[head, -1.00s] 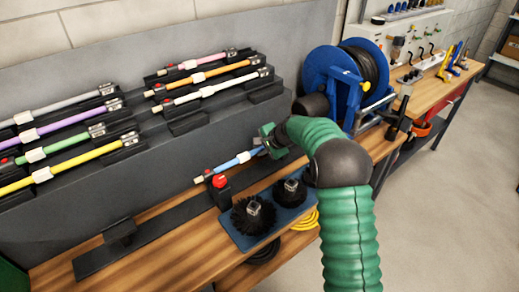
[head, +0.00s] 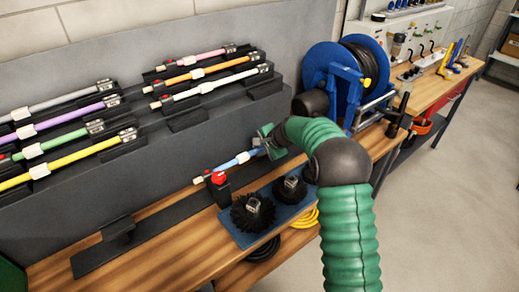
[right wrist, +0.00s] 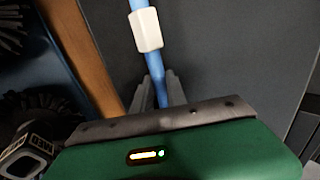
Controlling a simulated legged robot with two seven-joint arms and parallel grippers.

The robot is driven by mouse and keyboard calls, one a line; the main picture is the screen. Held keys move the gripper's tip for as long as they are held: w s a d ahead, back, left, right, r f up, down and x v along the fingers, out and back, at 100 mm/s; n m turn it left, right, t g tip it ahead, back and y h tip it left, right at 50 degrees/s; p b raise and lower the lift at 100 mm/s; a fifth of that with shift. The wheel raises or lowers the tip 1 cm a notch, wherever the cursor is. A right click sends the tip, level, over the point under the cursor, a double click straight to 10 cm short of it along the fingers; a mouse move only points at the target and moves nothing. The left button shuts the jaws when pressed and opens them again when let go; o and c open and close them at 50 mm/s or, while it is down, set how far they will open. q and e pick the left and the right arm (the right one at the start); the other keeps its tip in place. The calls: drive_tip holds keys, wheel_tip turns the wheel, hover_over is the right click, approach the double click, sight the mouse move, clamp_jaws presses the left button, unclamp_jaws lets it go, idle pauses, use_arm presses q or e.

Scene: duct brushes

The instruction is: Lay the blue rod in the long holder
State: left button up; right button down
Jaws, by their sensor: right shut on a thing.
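The right wrist view also shows the blue rod (right wrist: 154,75) between the jaws (right wrist: 160,92). The long holder (head: 160,226) is a dark strip on the bench with an upright support at its left part. The rod's pale tip is over or beside the red-topped post; I cannot tell whether they touch. My left gripper is not in view.
Several coloured rods, such as the yellow rod (head: 75,165), lie in cradles on the grey rack. Two black brushes (head: 253,213) stand on a blue mat (head: 238,238) in front of the holder. A blue hose reel (head: 325,70) stands at the right.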

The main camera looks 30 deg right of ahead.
drive_tip(key=shift+f, duration=0.15)
drive_tip(key=c, duration=1.3)
unclamp_jaws()
drive_tip(key=shift+o, duration=0.2)
drive_tip(key=a+v, duration=0.1)
drive_tip(key=v, duration=1.6)
drive_tip(key=s+a+f+n+g+p, duration=0.2)
drive_tip(key=s+a+f+n, duration=0.3)
drive_tip(key=s+a+n, duration=0.3)
drive_tip(key=s+a+f+n+g+p, duration=0.3)
drive_tip(key=s+a+f+n+p, duration=0.2)
drive_tip(key=s+a+n, duration=0.4)
drive_tip(key=s+a, duration=0.4)
drive_tip(key=shift+s+f+h, duration=0.2)
drive_tip(key=shift+h, duration=0.1)
